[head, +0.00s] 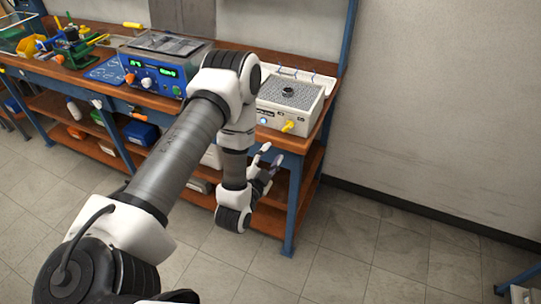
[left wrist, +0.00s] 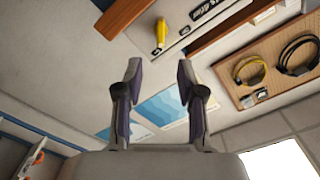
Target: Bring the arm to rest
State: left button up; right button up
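My left arm comes in from the lower left in the head view and bends down at its elbow in front of the workbench (head: 226,45). My left gripper (head: 272,155) is off the front of the bench, below the white box, pointing up and to the right. In the left wrist view the two fingers of this gripper (left wrist: 159,72) stand apart with nothing between them. The left gripper is open and empty. My right gripper is in neither view.
A white box with a grey perforated top (head: 292,93) and a blue instrument (head: 152,75) stand on the bench. A blue bench leg (head: 294,212) is near the gripper. Floor (head: 400,250) to the right is clear.

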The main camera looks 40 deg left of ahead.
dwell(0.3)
pick_arm(q)
jog(key=s+d+f+g+h, duration=0.4)
jog(key=s+d+f+g, duration=0.6)
jog(key=f, duration=0.3)
jog(key=s+f+n+g, duration=0.2)
jog(key=s+n+g, duration=0.1)
jog(key=s, duration=0.5)
jog(key=s+d+f+n+g, duration=0.1)
jog(key=s+f+n+g, duration=0.1)
jog(key=s, duration=0.6)
jog(key=n+g, duration=0.1)
jog(key=g, duration=0.1)
jog(key=shift+d+f+g, duration=0.25)
jog(key=shift+f+g, duration=0.1)
jog(key=shift+g, duration=0.05)
